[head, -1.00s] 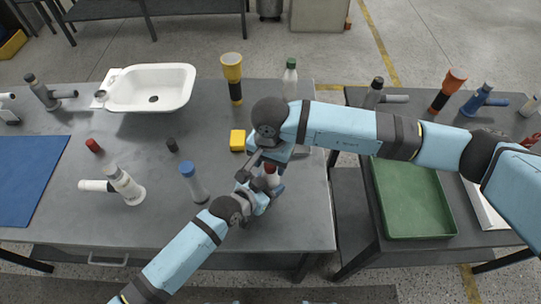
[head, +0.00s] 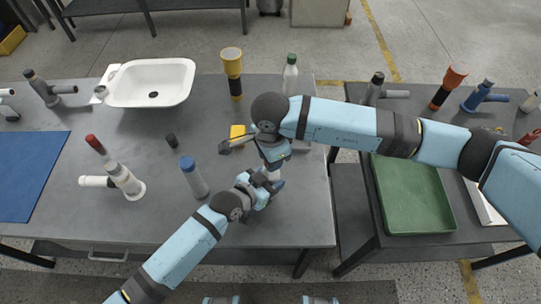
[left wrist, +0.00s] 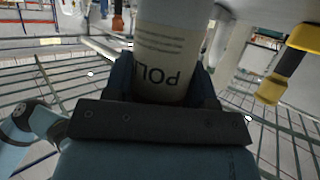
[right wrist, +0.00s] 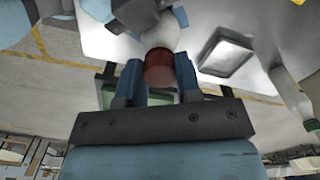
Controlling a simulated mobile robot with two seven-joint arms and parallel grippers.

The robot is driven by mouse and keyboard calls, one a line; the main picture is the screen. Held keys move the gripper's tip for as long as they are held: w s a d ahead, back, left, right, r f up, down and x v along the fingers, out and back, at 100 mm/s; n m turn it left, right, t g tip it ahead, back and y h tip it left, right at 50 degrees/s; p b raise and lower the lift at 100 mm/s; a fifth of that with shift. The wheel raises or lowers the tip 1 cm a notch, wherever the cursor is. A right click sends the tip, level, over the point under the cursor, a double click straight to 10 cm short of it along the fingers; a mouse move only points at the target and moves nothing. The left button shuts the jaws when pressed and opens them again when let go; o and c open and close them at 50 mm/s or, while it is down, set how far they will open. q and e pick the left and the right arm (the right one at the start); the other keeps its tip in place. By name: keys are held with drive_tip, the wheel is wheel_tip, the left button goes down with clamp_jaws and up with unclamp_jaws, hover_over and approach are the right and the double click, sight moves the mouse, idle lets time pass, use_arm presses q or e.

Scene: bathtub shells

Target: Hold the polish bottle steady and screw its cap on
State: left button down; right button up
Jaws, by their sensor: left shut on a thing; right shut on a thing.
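The polish bottle (head: 273,175) is pale with a printed label; the label shows large and upside down in the left wrist view (left wrist: 168,60). My left gripper (head: 264,184) is shut around the bottle's body and holds it over the table's right part. My right gripper (head: 272,160) comes from above and is shut on the red cap (right wrist: 160,68), which sits between its fingers in the right wrist view. The cap is hidden in the head view. It lies in line with the bottle's top; whether the threads engage cannot be seen.
A blue-capped bottle (head: 194,178) stands left of my left gripper. A yellow flashlight (head: 232,68), a green-capped bottle (head: 290,75) and a white basin (head: 150,75) are at the back. A green tray (head: 415,200) is on the right table.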

drive_tip(key=m, duration=0.3)
drive_tip(key=shift+m, duration=0.3)
drive_tip(key=o, duration=1.1)
wheel_tip(320, 180, up, 12)
use_arm(q)
drive_tip(key=shift+c, duration=1.8)
unclamp_jaws()
